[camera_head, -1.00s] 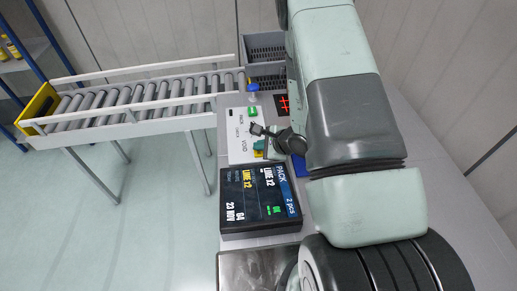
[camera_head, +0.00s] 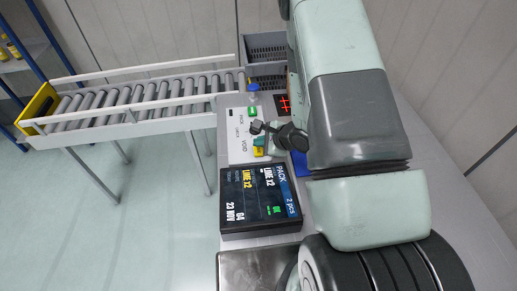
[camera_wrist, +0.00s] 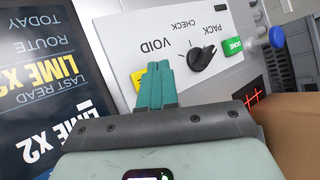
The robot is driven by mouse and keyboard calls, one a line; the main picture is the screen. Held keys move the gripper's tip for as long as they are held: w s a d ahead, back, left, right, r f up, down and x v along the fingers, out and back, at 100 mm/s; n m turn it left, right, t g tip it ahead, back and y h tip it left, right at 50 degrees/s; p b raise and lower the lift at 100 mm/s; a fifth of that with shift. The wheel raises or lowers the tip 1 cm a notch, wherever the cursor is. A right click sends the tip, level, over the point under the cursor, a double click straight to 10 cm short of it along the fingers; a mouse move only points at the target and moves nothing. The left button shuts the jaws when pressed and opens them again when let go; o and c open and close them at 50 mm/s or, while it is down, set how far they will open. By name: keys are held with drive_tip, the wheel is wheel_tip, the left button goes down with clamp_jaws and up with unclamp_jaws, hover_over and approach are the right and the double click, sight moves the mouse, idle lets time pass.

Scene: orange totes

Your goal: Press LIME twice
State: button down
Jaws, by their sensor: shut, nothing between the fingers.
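In the wrist view, my gripper (camera_wrist: 155,70) has its teal fingers shut together, empty, over the white control panel (camera_wrist: 120,45). A yellow button-like piece (camera_wrist: 138,77) shows just beside the fingertips, partly hidden by them; whether they touch it I cannot tell. No LIME label on it is visible. In the head view, the gripper (camera_head: 267,147) is over the panel beside the same yellow piece (camera_head: 258,152). The dark screen (camera_head: 255,200) below the panel reads LIME X2; it also shows in the wrist view (camera_wrist: 45,85).
The panel has a black selector knob (camera_wrist: 203,56) marked PACK, CHECK and VOID, and a green DONE button (camera_wrist: 233,46). A blue round-topped piece (camera_wrist: 276,37) is beyond. Grey crates (camera_head: 266,50) stand at the back, and a roller conveyor (camera_head: 140,98) runs left.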

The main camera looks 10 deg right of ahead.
sight(260, 151)
drive_tip(key=shift+r, duration=2.5)
drive_tip(key=shift+a+r, duration=0.1)
drive_tip(key=shift+r, duration=0.1)
drive_tip(key=s+a+r+n+g+y, duration=0.1)
drive_tip(key=s+a+r+n, duration=0.25)
drive_tip(key=r, duration=0.45)
drive_tip(key=s+a+r+n+g+y, duration=0.1)
drive_tip(key=s+a+r+n+g, duration=0.2)
drive_tip(key=r, duration=0.5)
drive_tip(key=s+a+r+n+y, duration=0.1)
drive_tip(key=s+r+n, duration=0.2)
drive_tip(key=r+n, duration=0.35)
drive_tip(key=s+d+r+n+t+h, duration=0.1)
drive_tip(key=s+d+r+n+h, duration=0.2)
drive_tip(key=s, duration=0.5)
drive_tip(key=s+d+r+n+t+h, duration=0.1)
drive_tip(key=s+d+r+n+h, duration=0.2)
drive_tip(key=s+d+r+h, duration=0.3)
wheel_tip(260, 151, up, 4)
drive_tip(key=shift+s+d+f+t, duration=0.25)
drive_tip(key=shift+s+d+t, duration=0.15)
drive_tip(key=shift+s+d, duration=0.7)
